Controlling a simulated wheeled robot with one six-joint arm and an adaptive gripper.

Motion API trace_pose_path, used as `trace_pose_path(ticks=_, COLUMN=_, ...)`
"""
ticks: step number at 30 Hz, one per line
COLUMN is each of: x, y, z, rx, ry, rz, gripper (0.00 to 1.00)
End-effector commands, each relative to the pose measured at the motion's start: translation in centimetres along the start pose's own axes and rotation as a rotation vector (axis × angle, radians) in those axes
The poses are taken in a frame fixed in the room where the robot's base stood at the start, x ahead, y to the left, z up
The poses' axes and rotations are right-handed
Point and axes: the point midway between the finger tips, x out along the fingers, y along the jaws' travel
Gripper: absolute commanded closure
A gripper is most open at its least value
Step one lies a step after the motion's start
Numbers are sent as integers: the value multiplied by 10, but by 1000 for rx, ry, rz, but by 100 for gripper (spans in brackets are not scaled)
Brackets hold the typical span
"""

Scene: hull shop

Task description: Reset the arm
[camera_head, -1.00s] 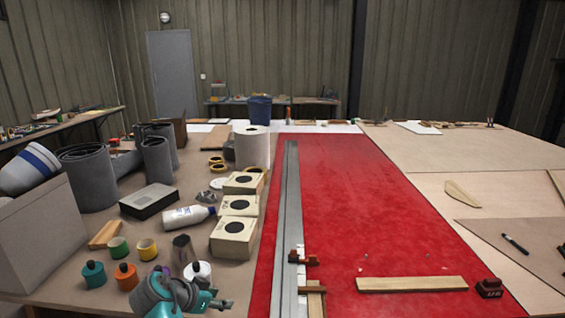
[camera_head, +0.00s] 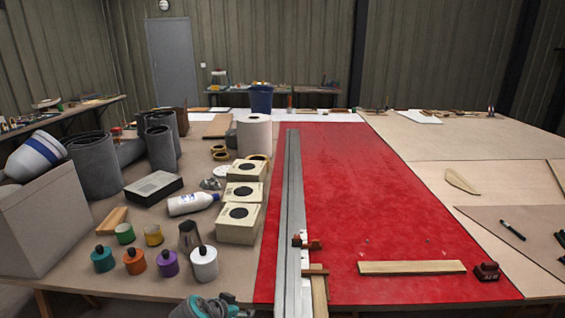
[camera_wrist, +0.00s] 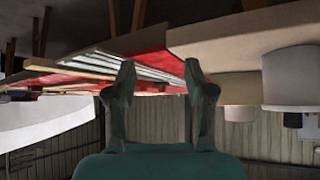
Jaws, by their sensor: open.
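My gripper (camera_head: 226,306) shows at the bottom edge of the head view, just in front of the near edge of the workbench (camera_head: 95,265). Most of my arm is cut off by the frame. In the wrist view my gripper (camera_wrist: 160,85) has its two dark fingers spread well apart. Nothing is between them. That view looks upside down, with the bench edge and red surface at the top and the ribbed wall below.
A white jar (camera_head: 204,264), purple jar (camera_head: 168,264) and orange jar (camera_head: 134,262) stand near the bench edge. A metal rail (camera_head: 292,200) lies along the red mat (camera_head: 350,215).

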Motion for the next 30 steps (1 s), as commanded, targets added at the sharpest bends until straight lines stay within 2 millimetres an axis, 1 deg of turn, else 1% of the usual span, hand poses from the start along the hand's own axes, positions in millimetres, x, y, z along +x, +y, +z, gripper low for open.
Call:
trace_pose_path(ticks=1, x=12, y=12, z=10, rx=-13, ry=-4, rz=-9, gripper=46)
trace_pose_path(ticks=6, x=46, y=51, z=44, rx=-71, ry=-9, rz=-64, gripper=46)
trace_pose_path(ticks=12, x=74, y=101, z=83, rx=-132, ry=-9, rz=-131, gripper=46)
trace_pose_path(ticks=15, x=83, y=126, z=102, rx=-157, ry=-5, rz=-166, gripper=46)
trace_pose_path(ticks=18, x=90, y=153, z=120, rx=-182, ry=-2, rz=-198, gripper=46)
trace_pose_path(ticks=22, x=93, y=187, z=143, rx=-209, ry=7, rz=-240, gripper=46)
trace_pose_path(ticks=26, x=91, y=220, z=165, rx=-233, ry=18, rz=-281, gripper=46)
trace_pose_path(ticks=30, x=82, y=256, z=185, rx=-252, ry=36, rz=-324, gripper=46)
